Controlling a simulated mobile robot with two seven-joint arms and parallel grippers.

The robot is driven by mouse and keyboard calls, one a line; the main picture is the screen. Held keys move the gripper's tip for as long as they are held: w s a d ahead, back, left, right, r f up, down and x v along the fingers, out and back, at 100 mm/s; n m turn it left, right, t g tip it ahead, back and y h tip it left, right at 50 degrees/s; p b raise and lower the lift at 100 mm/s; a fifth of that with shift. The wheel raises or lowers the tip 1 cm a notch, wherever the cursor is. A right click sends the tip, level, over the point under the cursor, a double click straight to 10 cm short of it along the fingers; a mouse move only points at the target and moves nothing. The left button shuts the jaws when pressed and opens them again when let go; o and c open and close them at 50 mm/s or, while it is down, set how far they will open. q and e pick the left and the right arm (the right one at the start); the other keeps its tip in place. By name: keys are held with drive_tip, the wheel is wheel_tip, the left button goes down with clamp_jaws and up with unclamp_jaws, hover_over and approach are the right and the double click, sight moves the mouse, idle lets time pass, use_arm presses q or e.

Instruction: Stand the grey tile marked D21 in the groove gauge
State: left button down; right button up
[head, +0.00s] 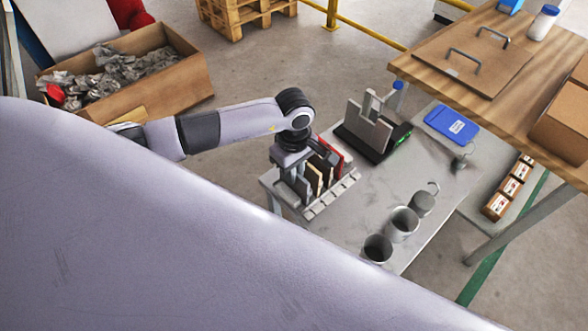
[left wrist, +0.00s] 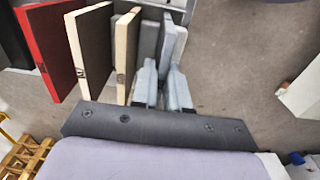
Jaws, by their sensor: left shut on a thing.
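My left gripper (head: 292,176) is over the near left end of a slotted tile rack (head: 330,196). In the left wrist view, its fingers (left wrist: 161,92) are shut on a grey tile (left wrist: 166,44). Any mark on this tile cannot be read. Beside it stand cream tiles (left wrist: 127,50) and a red tile (left wrist: 50,45), upright and apart; the red one (head: 331,155) is at the rack's far end in the head view. Farther back, a black-based device (head: 372,144) with an upright grey plate (head: 368,126) and a green light may be the groove gauge. My right gripper is not in view.
Several grey cups (head: 402,224) stand along the near right side of the metal table (head: 345,233). A blue case (head: 452,124) lies farther back. A wooden table (head: 429,77) stands behind at right. The tabletop between rack and cups is clear.

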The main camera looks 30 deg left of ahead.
use_arm(q)
drive_tip(key=shift+r, duration=0.15)
drive_tip(key=shift+r+p, duration=0.6)
drive_tip(key=shift+r, duration=0.1)
drive_tip(key=shift+r+p, duration=0.7)
drive_tip(key=shift+r, duration=0.3)
wheel_tip(320, 180, up, 7)
drive_tip(key=p, duration=0.4)
drive_tip(key=shift+r+p, duration=0.2)
drive_tip(key=shift+p, duration=0.2)
